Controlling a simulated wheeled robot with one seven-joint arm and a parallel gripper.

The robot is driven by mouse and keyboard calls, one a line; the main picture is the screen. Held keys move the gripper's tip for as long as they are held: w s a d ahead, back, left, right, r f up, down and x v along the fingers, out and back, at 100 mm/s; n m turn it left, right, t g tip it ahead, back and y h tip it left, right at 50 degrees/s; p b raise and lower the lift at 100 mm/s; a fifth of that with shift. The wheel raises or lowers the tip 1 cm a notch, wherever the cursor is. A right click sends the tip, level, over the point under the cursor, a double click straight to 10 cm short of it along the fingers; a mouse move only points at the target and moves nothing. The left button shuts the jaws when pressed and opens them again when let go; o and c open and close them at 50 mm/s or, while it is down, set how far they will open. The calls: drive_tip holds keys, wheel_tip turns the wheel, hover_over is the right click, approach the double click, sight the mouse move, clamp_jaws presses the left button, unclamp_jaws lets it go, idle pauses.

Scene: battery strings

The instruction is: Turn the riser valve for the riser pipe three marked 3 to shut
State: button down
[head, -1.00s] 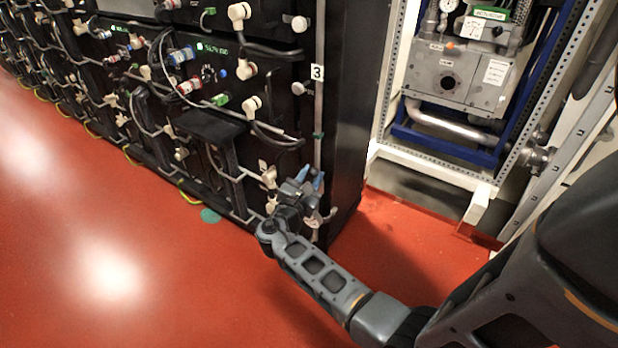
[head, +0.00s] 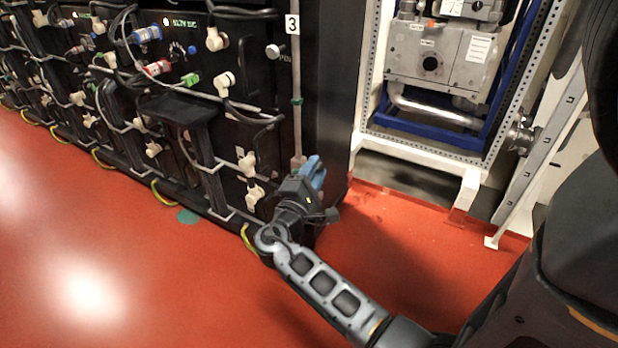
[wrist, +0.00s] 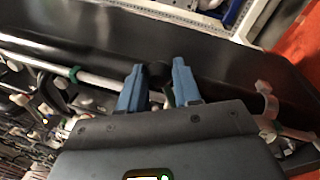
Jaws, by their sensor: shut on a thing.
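The riser pipe three (head: 297,75) is a thin pale pipe down the right front edge of the black rack, under a white tag marked 3 (head: 292,24). It also shows in the wrist view (wrist: 97,79), running between my fingers. My gripper (head: 313,172) is at the pipe's lower end. In the wrist view its blue fingers (wrist: 157,88) stand either side of a dark rounded piece, the riser valve's handle (wrist: 157,73), and are shut on it. The fingers hide most of the valve, so its angle cannot be told.
The black rack (head: 340,80) with cables and pale connectors stands at the left. A white frame with a grey metal unit (head: 440,62) stands at the right. The red floor (head: 400,235) in front is clear. A pale pipe fitting (wrist: 266,100) is right of my fingers.

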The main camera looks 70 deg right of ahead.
drive_tip(key=f+m+b, duration=0.1)
drive_tip(key=m+b, duration=0.1)
drive_tip(key=b, duration=0.1)
drive_tip(key=f+m+g+b, duration=0.1)
drive_tip(key=f+m+b, duration=0.1)
drive_tip(key=m+b, duration=0.1)
drive_tip(key=s+f+m+g+b, duration=0.1)
drive_tip(key=f+m+b, duration=0.1)
drive_tip(key=m+b, duration=0.1)
drive_tip(key=shift+a, duration=0.2)
idle(0.3)
drive_tip(key=c, duration=0.8)
unclamp_jaws()
drive_tip(key=p+v, duration=0.1)
drive_tip(key=v, duration=0.6)
drive_tip(key=shift+w+a+f, duration=0.1)
drive_tip(key=shift+a, duration=0.25)
